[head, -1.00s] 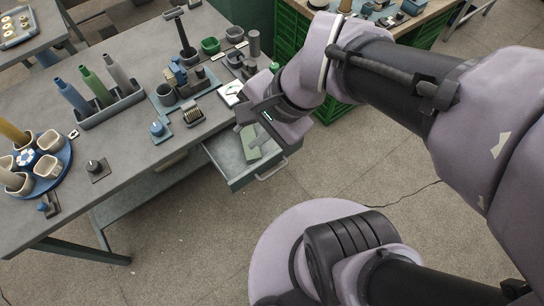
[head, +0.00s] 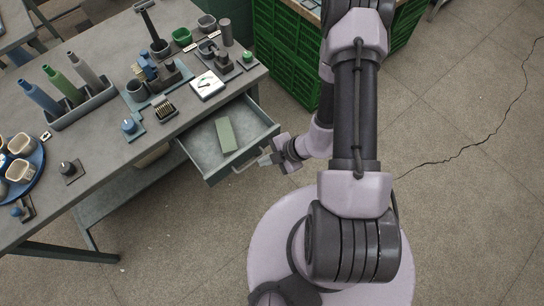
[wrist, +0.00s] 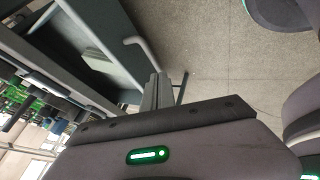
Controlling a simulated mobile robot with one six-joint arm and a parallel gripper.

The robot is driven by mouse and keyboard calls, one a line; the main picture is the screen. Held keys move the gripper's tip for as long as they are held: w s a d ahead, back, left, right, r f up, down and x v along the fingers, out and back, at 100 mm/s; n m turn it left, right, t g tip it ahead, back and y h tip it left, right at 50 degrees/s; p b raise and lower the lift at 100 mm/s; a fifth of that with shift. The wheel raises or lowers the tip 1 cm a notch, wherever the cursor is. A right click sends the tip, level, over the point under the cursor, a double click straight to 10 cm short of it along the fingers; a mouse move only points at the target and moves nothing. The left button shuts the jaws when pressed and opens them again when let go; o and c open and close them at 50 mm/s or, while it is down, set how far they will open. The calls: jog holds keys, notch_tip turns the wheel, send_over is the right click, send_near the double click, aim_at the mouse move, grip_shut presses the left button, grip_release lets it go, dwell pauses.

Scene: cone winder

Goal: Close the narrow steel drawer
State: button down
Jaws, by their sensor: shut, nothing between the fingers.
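The narrow steel drawer (head: 206,166) stands pulled out from under the front edge of the grey workbench. A flat green block (head: 226,135) lies inside it. Its bar handle (head: 246,163) is on the front panel. My gripper (head: 264,160) is shut and empty, just in front of the drawer front near the handle's right end. In the wrist view my shut fingers (wrist: 156,92) point toward the handle (wrist: 140,45), with the open drawer (wrist: 103,30) beyond. I cannot tell whether the fingertips touch the handle.
The workbench top (head: 100,140) holds a rack of coloured cones (head: 80,109), a white dial gauge (head: 207,84) and several small fixtures. Green crates (head: 286,60) stand behind, right of the drawer. The floor to the right is clear.

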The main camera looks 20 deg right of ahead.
aim_at(255, 161)
jog(key=w+f, duration=0.1)
jog(key=w+a+b, duration=0.1)
jog(key=w+a+f, duration=0.1)
jog(key=w, duration=0.1)
jog(key=shift+a+f+b, duration=0.2)
jog(key=shift+f+b, duration=0.1)
jog(key=shift+f, duration=0.05)
jog(key=shift+w+a+r, duration=0.1)
jog(key=shift+w+a, duration=0.05)
jog(key=shift+w, duration=0.35)
